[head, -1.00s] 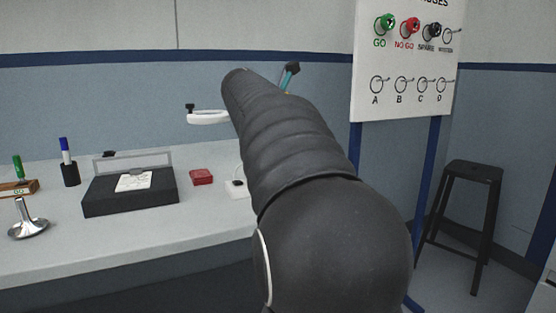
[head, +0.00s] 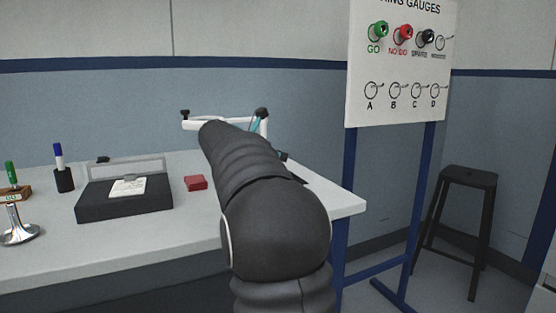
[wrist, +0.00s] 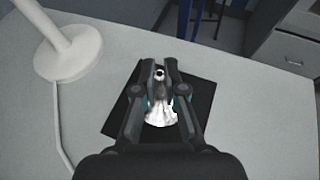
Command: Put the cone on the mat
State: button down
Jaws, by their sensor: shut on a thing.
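The cone (wrist: 160,114) is a shiny metal piece, narrow at the top and flared below. My gripper (wrist: 161,70) is shut on it, with one finger on each side. The black square mat (wrist: 203,98) lies on the table directly behind and around the cone in the wrist view. I cannot tell whether the cone's base touches the mat. In the head view my own arm hides the cone and nearly all of the gripper.
A white lamp base (wrist: 70,52) with a cord stands left of the mat. In the head view a black box (head: 125,202), a red block (head: 195,183), a pen cup (head: 65,180) and a chrome stand (head: 17,230) are on the table (head: 150,240). A gauge board (head: 400,65) and stool (head: 468,180) stand right.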

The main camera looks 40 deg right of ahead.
jog(key=shift+f, duration=0.3)
jog(key=c, duration=1.3)
grip_release()
jog(key=shift+o, duration=0.2)
jog(key=shift+r, duration=0.1)
jog(key=shift+r, duration=0.15)
jog(key=v, duration=1.2)
